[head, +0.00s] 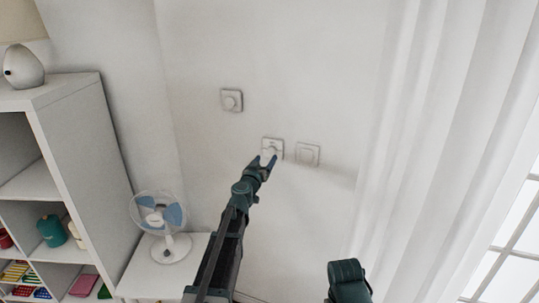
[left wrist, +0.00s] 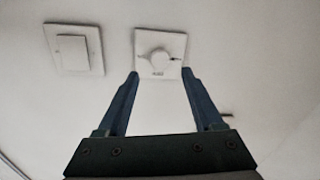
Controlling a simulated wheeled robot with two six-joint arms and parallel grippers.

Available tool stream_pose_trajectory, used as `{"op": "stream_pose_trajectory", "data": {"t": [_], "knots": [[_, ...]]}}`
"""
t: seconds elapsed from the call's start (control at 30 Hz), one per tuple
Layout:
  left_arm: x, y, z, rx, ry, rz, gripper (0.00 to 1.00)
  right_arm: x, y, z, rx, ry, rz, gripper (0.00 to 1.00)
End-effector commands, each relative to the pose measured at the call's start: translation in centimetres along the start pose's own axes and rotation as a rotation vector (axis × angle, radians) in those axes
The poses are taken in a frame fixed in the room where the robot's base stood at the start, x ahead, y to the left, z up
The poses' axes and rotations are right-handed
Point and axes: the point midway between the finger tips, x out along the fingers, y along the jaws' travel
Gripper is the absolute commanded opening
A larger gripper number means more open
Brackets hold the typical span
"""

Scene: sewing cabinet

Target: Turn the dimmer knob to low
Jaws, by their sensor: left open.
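A square white wall plate with a round dimmer knob (left wrist: 158,61) is in the upper middle of the left wrist view. Small dark marks show beside and below the knob; I cannot read them. In the head view this plate (head: 272,141) is partly hidden by my left gripper (head: 267,161). In the left wrist view my left gripper (left wrist: 160,75) is open and empty, its two blue fingers pointing at the plate, with the knob between their directions. I cannot tell whether the fingertips touch the plate. My right gripper is not in view.
A flat square switch (left wrist: 73,49) is beside the dimmer; in the head view it (head: 308,154) is just right. Another knob plate (head: 232,100) is higher up on the left. A fan (head: 160,216) stands on a low white top, beside a shelf (head: 85,140). A curtain (head: 440,130) hangs right.

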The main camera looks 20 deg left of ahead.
Motion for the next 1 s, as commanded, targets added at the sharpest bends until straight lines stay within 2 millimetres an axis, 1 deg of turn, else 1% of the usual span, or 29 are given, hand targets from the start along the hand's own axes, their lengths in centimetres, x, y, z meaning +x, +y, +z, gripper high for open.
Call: {"op": "stream_pose_trajectory", "data": {"t": [0.03, 0.1, 0.23, 0.37, 0.6, 0.67, 0.7, 0.77, 0.9, 1.0], "knots": [[1.6, -0.1, 0.0, 0.0, 0.0, 0.001, 0.68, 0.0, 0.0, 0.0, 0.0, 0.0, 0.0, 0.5], [3.0, -0.1, 0.0, 0.0, 0.0, 0.001, 0.68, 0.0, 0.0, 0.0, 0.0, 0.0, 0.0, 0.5], [4.8, 0.0, 0.0, 0.0, -0.001, 0.001, 0.68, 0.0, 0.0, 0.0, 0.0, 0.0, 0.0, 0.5], [5.6, 0.0, 0.0, 0.0, 0.0, 0.0, 0.68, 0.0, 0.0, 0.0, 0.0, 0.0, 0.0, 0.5], [5.5, 0.0, 0.0, 0.0, 0.0, 0.0, 0.68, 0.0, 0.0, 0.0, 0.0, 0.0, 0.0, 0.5], [5.5, 0.0, 0.0, 0.0, 0.0, 0.0, 0.59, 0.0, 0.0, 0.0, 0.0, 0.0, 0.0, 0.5], [5.5, 0.0, 0.0, 0.0, 0.0, 0.0, 0.52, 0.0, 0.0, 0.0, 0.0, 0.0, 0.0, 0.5], [5.5, 0.0, 0.0, 0.0, 0.0, 0.0, 0.41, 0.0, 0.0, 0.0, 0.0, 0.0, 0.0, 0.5], [5.5, 0.0, 0.0, 0.0, 0.0, 0.0, 0.16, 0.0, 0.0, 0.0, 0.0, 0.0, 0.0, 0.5], [5.5, 0.0, 0.0, 0.0, 0.0, 0.0, 0.0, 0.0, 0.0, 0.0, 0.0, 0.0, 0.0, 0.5]]}}
